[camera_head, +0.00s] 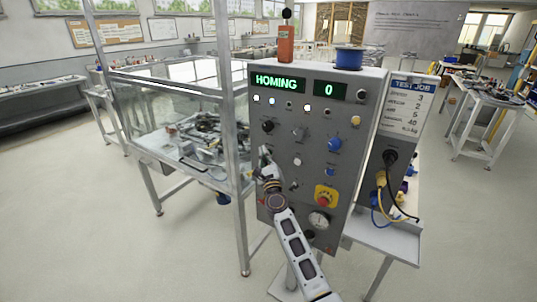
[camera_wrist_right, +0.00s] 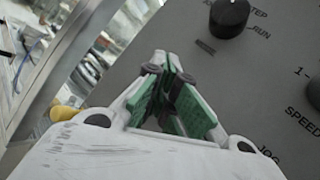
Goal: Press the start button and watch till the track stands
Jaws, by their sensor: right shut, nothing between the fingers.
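The grey control panel (camera_head: 311,130) stands upright in the head view. Its green displays read "HOMING" (camera_head: 277,83) and "0" (camera_head: 330,90). No start button can be made out; my arm hides part of the panel's left side. The track (camera_head: 205,135) lies inside a clear-walled enclosure left of the panel. My right gripper (camera_head: 265,158) is shut and empty, close to the panel's left edge below a black knob. The wrist view shows its green-padded fingers (camera_wrist_right: 172,75) together below the STEP/RUN knob (camera_wrist_right: 229,17). Contact with the panel cannot be told. My left gripper is out of view.
A red emergency stop (camera_head: 325,197) on yellow and a round gauge (camera_head: 319,220) sit low on the panel. A metal post (camera_head: 232,150) stands just left of my right gripper. Cables (camera_head: 385,185) hang on the right side. The floor left and right is open.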

